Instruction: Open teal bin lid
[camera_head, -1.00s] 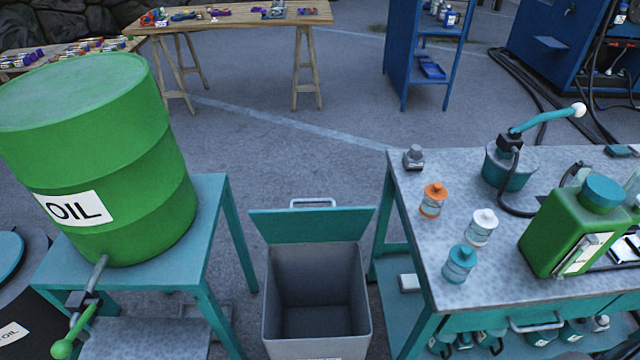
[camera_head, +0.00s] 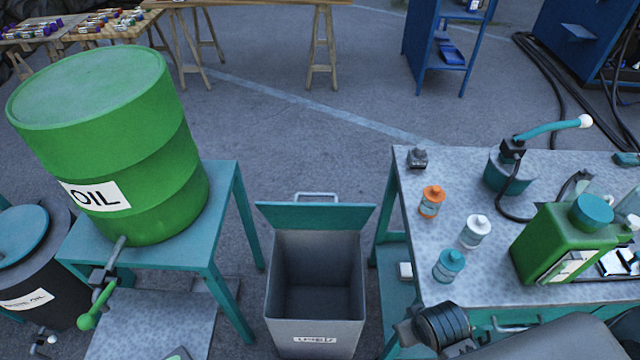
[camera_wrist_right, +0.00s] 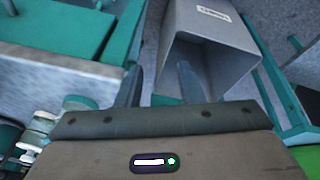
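The grey bin (camera_head: 315,338) stands on the floor between the two teal tables, with a label on its front. Its teal lid (camera_head: 315,216) stands raised at the bin's back edge, and the empty inside shows. A light handle (camera_head: 316,196) shows behind the lid's top. The bin also shows in the right wrist view (camera_wrist_right: 222,45). My right gripper (camera_wrist_right: 158,78) has its two fingers apart with nothing between them, with the bin beyond. In the head view only part of my right arm shows at the bottom right. My left gripper is in neither view.
A green oil drum (camera_head: 110,145) sits on the left teal table (camera_head: 222,180). The right workbench (camera_head: 415,235) holds an orange-capped bottle (camera_head: 432,202), a white bottle (camera_head: 475,232), a teal bottle (camera_head: 449,266) and a green can (camera_head: 560,240). The floor behind the bin is clear.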

